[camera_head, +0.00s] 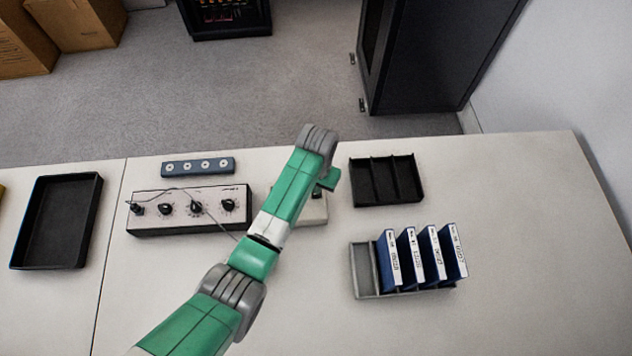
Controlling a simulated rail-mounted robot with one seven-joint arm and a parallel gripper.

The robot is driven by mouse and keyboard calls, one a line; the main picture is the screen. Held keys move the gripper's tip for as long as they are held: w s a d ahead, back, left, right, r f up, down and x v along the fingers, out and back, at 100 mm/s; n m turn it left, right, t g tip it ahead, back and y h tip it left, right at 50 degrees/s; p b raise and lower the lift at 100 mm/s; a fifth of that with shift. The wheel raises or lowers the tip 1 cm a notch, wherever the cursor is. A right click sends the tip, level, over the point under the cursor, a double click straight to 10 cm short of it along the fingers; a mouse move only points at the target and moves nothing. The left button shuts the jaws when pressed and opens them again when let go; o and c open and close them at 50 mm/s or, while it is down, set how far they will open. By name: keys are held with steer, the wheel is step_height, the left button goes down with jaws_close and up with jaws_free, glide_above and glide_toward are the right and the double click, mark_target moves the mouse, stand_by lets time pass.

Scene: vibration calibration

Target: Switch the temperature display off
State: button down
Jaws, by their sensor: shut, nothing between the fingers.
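A small pale device (314,211) sits on the table, mostly hidden behind my green and grey arm. Its face and any switch or readout cannot be made out, so I cannot tell whether it is the temperature display. Left of it stands a white-faced control box (182,214) with several black knobs and a thin cable. No lit readout shows on the box. My arm reaches up from the bottom over the table, and its wrist bends down near the pale device. My gripper's fingers are hidden behind the arm. Contact with the device cannot be seen.
A blue-grey strip (198,167) with several round sockets lies behind the control box. A black divided tray (414,181) and a grey rack (362,271) with several blue cases (410,260) stand right. A black tray (60,217) lies left. The front right table is clear.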

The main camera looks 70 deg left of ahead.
steer(key=shift+f+b, duration=0.6)
steer(key=shift+f, duration=0.35)
stand_by(0.8)
steer(key=shift+r, duration=0.1)
step_height(320, 180, up, 7)
steer(key=p, duration=0.7)
steer(key=shift+p, duration=0.4)
